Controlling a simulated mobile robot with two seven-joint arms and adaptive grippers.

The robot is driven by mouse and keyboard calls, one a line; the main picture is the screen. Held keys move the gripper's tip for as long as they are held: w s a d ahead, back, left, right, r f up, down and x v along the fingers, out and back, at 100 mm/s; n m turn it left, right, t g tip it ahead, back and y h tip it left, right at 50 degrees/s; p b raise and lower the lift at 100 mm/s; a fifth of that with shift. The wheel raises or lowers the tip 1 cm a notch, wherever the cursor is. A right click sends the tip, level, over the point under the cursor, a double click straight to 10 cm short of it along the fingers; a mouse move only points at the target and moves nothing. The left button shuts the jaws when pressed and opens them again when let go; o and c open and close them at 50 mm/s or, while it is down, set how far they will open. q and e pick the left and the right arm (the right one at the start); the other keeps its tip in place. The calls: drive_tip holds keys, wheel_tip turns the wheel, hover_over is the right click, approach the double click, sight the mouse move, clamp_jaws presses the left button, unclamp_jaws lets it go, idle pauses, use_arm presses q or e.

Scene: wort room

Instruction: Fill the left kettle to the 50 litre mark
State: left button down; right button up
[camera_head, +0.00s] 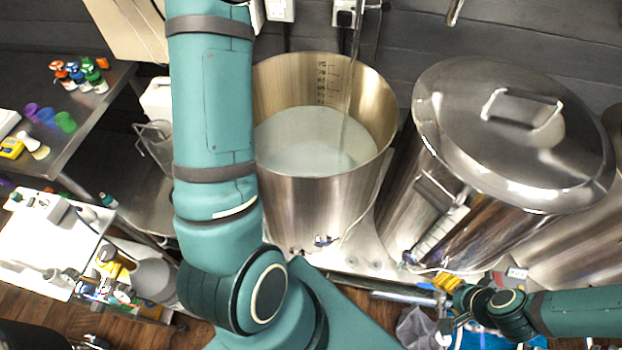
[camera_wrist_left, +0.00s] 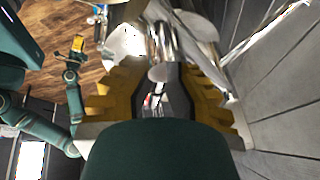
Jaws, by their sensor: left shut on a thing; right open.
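The left kettle (camera_head: 315,205) is an open steel pot with cloudy pale liquid (camera_head: 310,142) in it. A dark volume scale (camera_head: 322,82) runs down its inner back wall; the liquid reaches near its lower end, and the numbers are too small to read. A thin pale stream or tube hangs from the pipe (camera_head: 359,30) above into the liquid. My left gripper (camera_wrist_left: 160,85) is outside the head view; in the left wrist view its yellow fingers are shut on a grey, rounded, handle-like part (camera_wrist_left: 162,73). My right gripper (camera_head: 446,290) is open, low in front of the right kettle.
A lidded steel kettle (camera_head: 510,130) with a sight gauge stands on the right, close to the open one. A steel bench (camera_head: 60,140) with small coloured bottles and cups is at the left. A white board (camera_head: 45,245) with tools lies below it.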

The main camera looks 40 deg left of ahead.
idle(0.5)
use_arm(q)
drive_tip(key=shift+w+a+n+t+y+b, duration=0.15)
drive_tip(key=shift+w+n+t+y, duration=0.1)
drive_tip(key=shift+n, duration=0.5)
drive_tip(key=shift+w+n+t+y+b, duration=0.1)
drive_tip(key=shift+n+t+y+b, duration=0.1)
drive_tip(key=shift+n, duration=0.6)
drive_tip(key=shift+w+a+n+t+y+b, duration=0.15)
drive_tip(key=shift+w+n+t+y, duration=0.1)
drive_tip(key=shift+n, duration=0.5)
drive_tip(key=shift+d, duration=0.1)
idle(5.1)
